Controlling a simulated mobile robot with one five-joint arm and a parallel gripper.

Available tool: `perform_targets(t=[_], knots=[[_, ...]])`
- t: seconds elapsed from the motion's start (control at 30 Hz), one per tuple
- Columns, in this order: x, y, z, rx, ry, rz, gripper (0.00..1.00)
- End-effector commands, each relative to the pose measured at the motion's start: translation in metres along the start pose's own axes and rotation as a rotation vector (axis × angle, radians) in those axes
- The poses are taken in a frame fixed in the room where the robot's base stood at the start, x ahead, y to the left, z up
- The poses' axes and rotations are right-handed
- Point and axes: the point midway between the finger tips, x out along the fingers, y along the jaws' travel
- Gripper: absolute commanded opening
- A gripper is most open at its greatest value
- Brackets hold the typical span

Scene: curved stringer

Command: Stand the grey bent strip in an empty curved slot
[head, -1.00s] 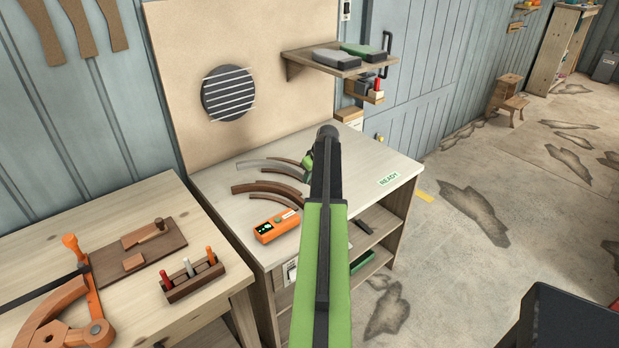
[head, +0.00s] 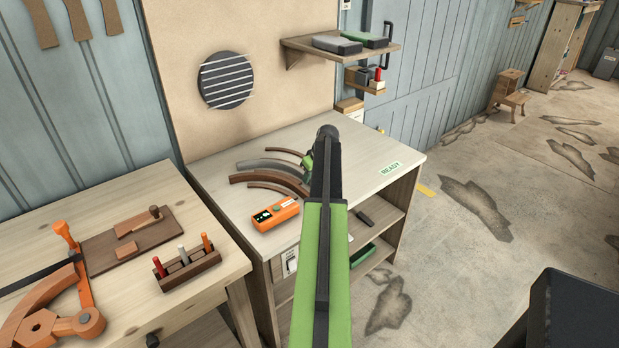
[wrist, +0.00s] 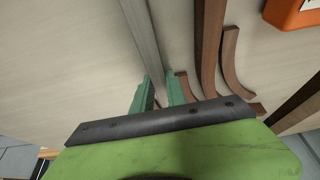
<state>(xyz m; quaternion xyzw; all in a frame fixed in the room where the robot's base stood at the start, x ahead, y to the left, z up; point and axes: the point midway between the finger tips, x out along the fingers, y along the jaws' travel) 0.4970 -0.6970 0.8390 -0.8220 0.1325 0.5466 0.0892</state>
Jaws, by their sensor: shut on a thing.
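The grey bent strip (head: 262,163) is a long curved piece above or on the pale bench top, among brown curved strips. In the wrist view the grey strip (wrist: 150,50) runs between the two green fingers. My gripper (wrist: 157,92) is shut on it; in the head view my gripper (head: 307,165) is largely hidden behind my arm. One brown curved strip (head: 262,178) lies in front of the grey one and another (head: 284,152) shows behind it. Brown strips (wrist: 206,50) stand right of the fingers in the wrist view. I cannot make out which gap is an empty slot.
An orange device (head: 275,214) sits near the bench's front left. A READY label (head: 390,168) marks the clear right side of the bench top (head: 375,150). A wooden table (head: 205,310) with tools stands left. A shelf (head: 310,44) hangs above the bench.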

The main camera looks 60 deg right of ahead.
Motion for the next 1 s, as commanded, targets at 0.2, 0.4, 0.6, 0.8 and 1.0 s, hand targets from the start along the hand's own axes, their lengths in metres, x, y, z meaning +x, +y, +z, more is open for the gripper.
perform_targets(t=[0.2,0.4,0.6,0.8,1.0], knots=[[0.001,0.000,0.000,0.000,0.000,0.000,0.32],[0.002,0.000,0.000,0.000,0.000,0.000,0.43],[0.001,0.000,0.000,0.000,0.000,0.000,0.43],[-0.017,-0.001,-0.002,-0.001,0.000,-0.001,0.43],[-0.059,-0.002,-0.003,0.000,0.000,-0.001,0.43]])
